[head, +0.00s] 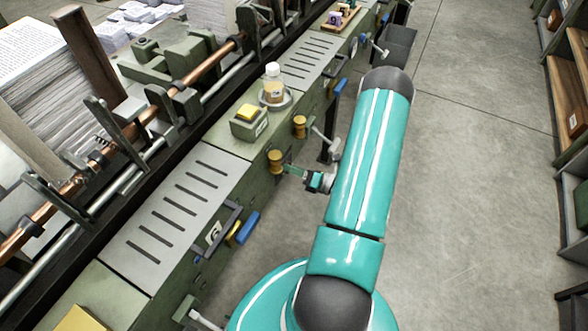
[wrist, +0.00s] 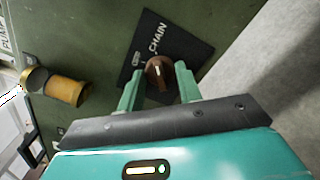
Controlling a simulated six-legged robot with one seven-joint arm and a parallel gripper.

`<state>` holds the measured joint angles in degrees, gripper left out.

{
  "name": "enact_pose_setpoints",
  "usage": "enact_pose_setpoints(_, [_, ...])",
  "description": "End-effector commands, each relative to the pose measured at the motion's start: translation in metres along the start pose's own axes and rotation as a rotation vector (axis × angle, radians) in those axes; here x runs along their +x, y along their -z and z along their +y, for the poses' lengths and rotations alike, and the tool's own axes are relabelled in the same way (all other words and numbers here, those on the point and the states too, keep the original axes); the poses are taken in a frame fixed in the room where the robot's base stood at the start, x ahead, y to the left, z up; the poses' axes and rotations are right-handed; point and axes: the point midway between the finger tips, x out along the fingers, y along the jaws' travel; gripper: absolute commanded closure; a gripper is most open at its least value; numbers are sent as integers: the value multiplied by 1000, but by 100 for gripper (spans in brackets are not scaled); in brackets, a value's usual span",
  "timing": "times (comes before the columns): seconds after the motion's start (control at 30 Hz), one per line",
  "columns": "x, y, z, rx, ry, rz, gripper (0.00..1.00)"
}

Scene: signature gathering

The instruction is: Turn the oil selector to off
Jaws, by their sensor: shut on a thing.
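The oil selector is a round brown knob (wrist: 159,76) with a pale pointer line, in the wrist view. It sits on a black plate (wrist: 181,42) lettered "CHAIN"; a smaller word on the plate is too small to read surely. My gripper (wrist: 158,92) has one green finger on each side of the knob and is shut on it. In the head view my gripper (head: 292,171) reaches the side of the green machine (head: 226,139). The knob is not clearly visible there.
A brass cylinder (wrist: 66,90) sticks out left of the knob in the wrist view, near a partly seen "PUMP" label. In the head view, blue handles (head: 247,227) and levers project from the machine's side. Bare floor (head: 470,190) lies to the right, before shelves (head: 566,95).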

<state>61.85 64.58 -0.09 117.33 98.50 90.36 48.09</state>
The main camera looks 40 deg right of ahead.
Motion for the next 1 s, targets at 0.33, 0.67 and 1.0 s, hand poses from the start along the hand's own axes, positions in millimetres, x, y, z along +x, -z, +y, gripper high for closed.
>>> enact_pose_setpoints(0.33, [0, 0, 0, -78, 1, 0, 88])
enact_pose_setpoints(0.67, [-1, 0, 1, -320, 1, -1, 88])
enact_pose_setpoints(1.0, [-1, 0, 2, -618, 1, -1, 88])
